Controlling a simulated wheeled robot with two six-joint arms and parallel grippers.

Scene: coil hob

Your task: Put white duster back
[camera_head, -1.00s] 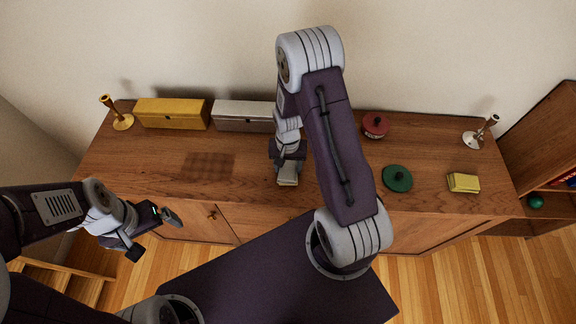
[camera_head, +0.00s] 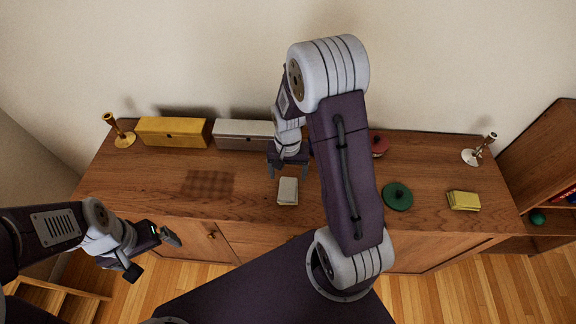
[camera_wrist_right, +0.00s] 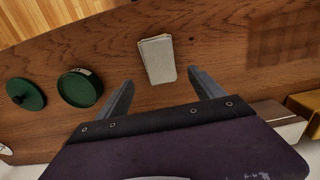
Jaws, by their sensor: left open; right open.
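The white duster (camera_head: 288,191), a small pale folded cloth, lies flat on the brown cabinet top near its front edge. It also shows in the right wrist view (camera_wrist_right: 157,60). My right gripper (camera_head: 288,172) is open and empty, just behind the duster on the wall side. In the wrist view its two fingers (camera_wrist_right: 161,84) stand apart, with the duster ahead of the gap between them. My left gripper (camera_head: 152,254) is open and empty, off the cabinet's front left.
A yellow box (camera_head: 173,132) and a silvery box (camera_head: 243,135) stand by the wall. A dark checked patch (camera_head: 208,184) is left of the duster. A green lid (camera_head: 398,196), red pot (camera_head: 379,145) and yellow duster (camera_head: 464,200) are at the right. Candlesticks (camera_head: 120,131) (camera_head: 478,150) stand at both ends.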

